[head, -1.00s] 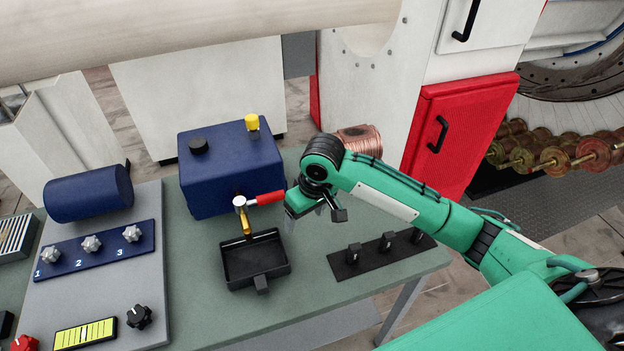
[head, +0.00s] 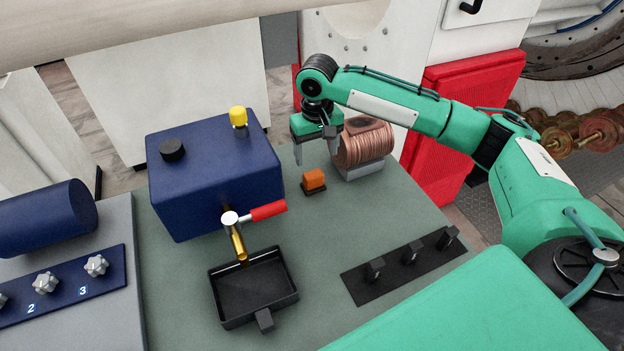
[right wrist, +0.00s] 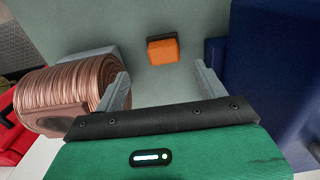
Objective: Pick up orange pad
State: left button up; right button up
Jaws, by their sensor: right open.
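The orange pad (head: 314,179) is a small orange block on a dark base, resting on the grey-green table between the blue box and the copper spool. It also shows in the right wrist view (right wrist: 163,50), beyond the fingertips and roughly between them. My right gripper (head: 317,158) is open and empty, pointing down above and behind the pad, apart from it. Its two fingers also show in the right wrist view (right wrist: 165,80). My left gripper is not in view.
The copper spool (head: 362,142) on its grey stand is close to the right gripper. The blue box (head: 213,180) with a red-handled tap stands left of the pad. A black tray (head: 254,290) and a black switch strip (head: 405,268) lie nearer.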

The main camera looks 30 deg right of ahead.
aim_at(313, 174)
notch_tip(313, 174, down, 3)
jog(key=shift+w+f, duration=0.1)
jog(key=shift+w, duration=0.05)
jog(key=shift+a+f+p, duration=0.1)
jog(key=shift+f+p, duration=0.3)
jog(key=shift+f, duration=0.45)
jog(key=f, duration=0.2)
jog(key=f+p, duration=0.1)
jog(key=shift+w+a+f, duration=0.15)
jog(key=shift+w+f, duration=0.1)
jog(key=shift+f, duration=0.45)
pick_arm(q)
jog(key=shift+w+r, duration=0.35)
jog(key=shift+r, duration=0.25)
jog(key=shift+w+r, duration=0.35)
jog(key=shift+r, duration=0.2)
pick_arm(e)
jog(key=c, duration=1.1)
